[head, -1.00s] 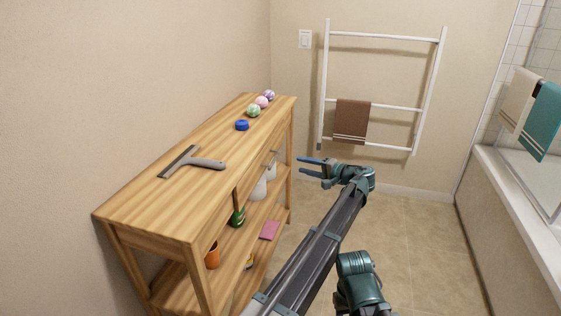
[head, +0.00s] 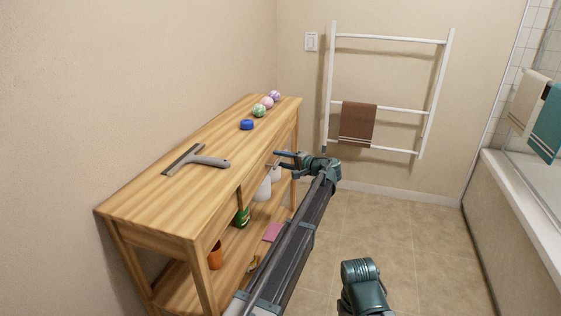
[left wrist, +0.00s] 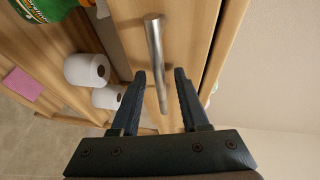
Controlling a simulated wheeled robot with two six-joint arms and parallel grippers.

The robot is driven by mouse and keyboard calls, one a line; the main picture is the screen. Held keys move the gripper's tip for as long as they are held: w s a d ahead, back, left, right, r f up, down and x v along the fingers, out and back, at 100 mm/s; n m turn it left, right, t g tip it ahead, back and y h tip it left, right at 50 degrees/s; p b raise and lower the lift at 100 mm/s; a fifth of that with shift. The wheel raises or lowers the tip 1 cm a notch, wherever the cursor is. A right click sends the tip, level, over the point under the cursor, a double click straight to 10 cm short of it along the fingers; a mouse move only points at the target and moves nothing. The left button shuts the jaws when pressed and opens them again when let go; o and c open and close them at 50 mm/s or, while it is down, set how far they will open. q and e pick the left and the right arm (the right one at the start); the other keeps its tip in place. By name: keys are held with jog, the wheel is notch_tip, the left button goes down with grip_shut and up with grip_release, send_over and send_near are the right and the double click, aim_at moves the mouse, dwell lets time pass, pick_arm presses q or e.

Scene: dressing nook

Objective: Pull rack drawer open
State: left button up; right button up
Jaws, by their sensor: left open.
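The wooden rack (head: 150,208) stands along the wall at left in the head view. Its drawer front (left wrist: 197,25) carries a grey metal bar handle (left wrist: 154,48), seen close up in the left wrist view. The drawer looks closed, though its front is mostly hidden in the head view. My left gripper (head: 276,159) is open at the rack's front. In the left wrist view its fingers (left wrist: 160,74) are either side of the handle's lower part, with gaps showing; I cannot tell whether they touch it. My right gripper is not in view.
A squeegee (head: 196,161), blue round item (head: 247,124) and several balls (head: 260,110) sit on the rack top. White rolls (left wrist: 87,70), a green bottle (head: 242,217) and an orange cup (head: 215,256) are below. Floor right of the rack is clear; a bathtub (head: 500,215) stands far right.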

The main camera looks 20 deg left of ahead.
pick_arm(q)
grip_shut()
dwell(0.3)
dwell(1.2)
